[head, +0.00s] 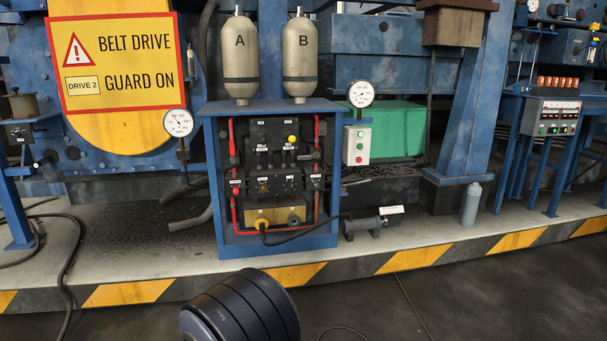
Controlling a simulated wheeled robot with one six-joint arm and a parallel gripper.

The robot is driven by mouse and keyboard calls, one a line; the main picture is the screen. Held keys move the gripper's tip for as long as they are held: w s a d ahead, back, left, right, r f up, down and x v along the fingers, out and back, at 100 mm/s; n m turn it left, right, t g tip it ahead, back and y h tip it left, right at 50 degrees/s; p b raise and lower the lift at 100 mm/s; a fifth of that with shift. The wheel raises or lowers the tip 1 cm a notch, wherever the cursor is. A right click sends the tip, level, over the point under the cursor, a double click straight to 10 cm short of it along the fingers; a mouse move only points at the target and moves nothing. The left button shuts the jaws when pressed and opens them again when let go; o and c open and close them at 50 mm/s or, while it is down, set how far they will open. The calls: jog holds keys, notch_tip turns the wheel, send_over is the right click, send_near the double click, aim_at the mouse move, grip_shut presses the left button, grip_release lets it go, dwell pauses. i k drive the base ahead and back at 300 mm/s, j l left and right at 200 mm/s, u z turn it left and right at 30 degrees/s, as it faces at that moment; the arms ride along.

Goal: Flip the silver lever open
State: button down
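No silver lever can be told for sure in the head view. The blue cabinet (326,235) in the middle holds a black control panel (260,160), with small pale fittings, a yellow knob and red knobs on it. Some of these fittings may be levers, but they are too small to tell. A brass-coloured block (268,217) sits low in the cabinet, with a yellow ring fitting and a black cable. A dark ringed, rounded part at the bottom edge seems to be my own arm. My gripper is not in view.
Two grey tanks (240,55) marked A and B stand on the cabinet. Gauges (178,123) flank it, and a push-button box (357,145) is at its right. A raised ledge with a yellow-black striped edge (415,258) runs in front. The dark floor has thin cables.

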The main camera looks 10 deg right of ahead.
aim_at(317, 157)
jog(key=i+l+u, duration=0.2)
jog(key=i+l, duration=2)
jog(key=i, duration=0.05)
